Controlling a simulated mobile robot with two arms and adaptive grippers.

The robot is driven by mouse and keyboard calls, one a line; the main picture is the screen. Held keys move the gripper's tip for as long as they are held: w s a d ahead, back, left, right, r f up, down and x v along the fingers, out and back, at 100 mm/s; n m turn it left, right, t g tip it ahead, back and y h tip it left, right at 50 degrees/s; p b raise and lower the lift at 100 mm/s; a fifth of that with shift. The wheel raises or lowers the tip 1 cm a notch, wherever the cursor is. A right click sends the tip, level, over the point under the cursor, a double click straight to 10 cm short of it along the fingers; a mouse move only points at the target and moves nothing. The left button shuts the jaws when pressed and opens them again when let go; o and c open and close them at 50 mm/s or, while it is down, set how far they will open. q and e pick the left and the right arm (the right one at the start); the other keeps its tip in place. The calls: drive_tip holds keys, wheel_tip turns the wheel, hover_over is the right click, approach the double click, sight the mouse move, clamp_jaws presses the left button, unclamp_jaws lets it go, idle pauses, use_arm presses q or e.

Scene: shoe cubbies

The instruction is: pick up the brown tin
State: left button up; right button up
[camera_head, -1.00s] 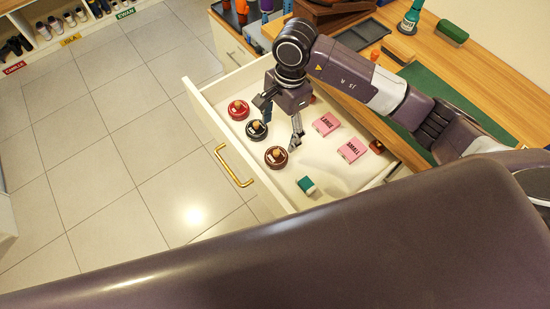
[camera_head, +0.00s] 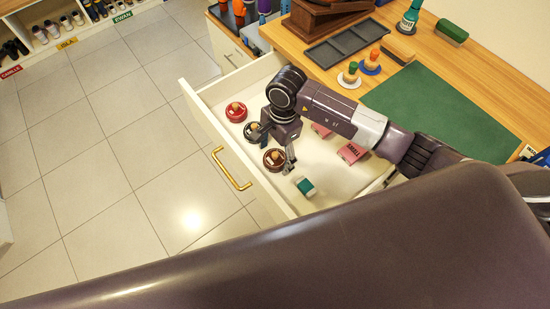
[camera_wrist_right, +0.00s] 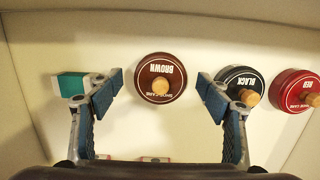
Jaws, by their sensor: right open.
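The brown tin (camera_head: 273,158) is a round tin with a tan knob on its lid, standing in the open drawer. In the right wrist view the brown tin (camera_wrist_right: 160,78) shows the label BROWN, between and just beyond the fingertips. My right gripper (camera_head: 275,148) is open and empty above the drawer, close over the tin; it also shows in the right wrist view (camera_wrist_right: 160,82). Its right finger overlaps the edge of the black tin (camera_wrist_right: 238,84) in that view. My left gripper is not in view.
The drawer (camera_head: 211,123) also holds a red tin (camera_head: 236,111), a green-and-white block (camera_head: 305,187) and pink boxes (camera_head: 351,153). The black tin and red tin stand close to the brown one. The wooden counter (camera_head: 490,80) with a green mat (camera_head: 430,105) lies behind.

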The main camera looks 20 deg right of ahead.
drive_tip(key=c, duration=1.3)
